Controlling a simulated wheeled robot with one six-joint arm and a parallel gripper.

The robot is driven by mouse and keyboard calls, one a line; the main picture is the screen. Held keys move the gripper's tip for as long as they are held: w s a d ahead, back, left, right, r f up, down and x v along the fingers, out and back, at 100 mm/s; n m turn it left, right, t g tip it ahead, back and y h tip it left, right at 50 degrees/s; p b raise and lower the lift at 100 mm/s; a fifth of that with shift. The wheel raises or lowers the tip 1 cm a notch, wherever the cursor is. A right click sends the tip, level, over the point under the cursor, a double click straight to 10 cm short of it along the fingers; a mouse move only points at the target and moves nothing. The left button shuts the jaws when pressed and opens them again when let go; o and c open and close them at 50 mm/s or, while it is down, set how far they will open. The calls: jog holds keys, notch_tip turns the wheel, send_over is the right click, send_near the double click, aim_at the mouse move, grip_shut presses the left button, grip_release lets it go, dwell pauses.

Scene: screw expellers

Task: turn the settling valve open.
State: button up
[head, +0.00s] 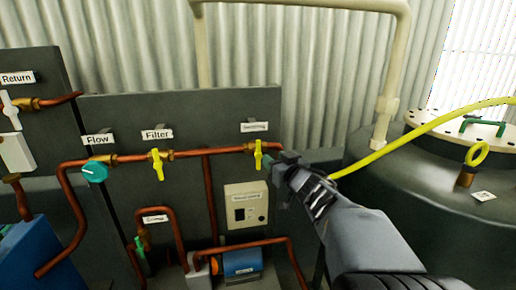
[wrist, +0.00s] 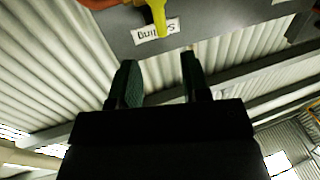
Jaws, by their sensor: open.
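The settling valve has a yellow handle (head: 258,156) on the copper pipe, under a small label (head: 254,127), on the dark panel. The handle points up and down in the head view. My gripper (head: 273,168) is just right of the handle, with my arm reaching in from the lower right. In the wrist view the yellow handle (wrist: 159,14) is at the top edge, beside an upside-down "Settling" label (wrist: 157,31). My two dark fingers (wrist: 158,82) are apart with nothing between them, and the handle lies beyond their tips.
A yellow filter valve (head: 157,163) and a teal flow knob (head: 95,171) sit further left on the pipe. A switch box (head: 246,205) is below. A dark tank (head: 430,180) with a yellow hose (head: 425,129) stands on the right.

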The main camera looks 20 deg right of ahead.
aim_at(259, 147)
jog(key=w, duration=0.7)
jog(key=w+p, duration=0.1)
jog(key=w, duration=0.3)
jog(key=shift+a, duration=0.35)
grip_shut()
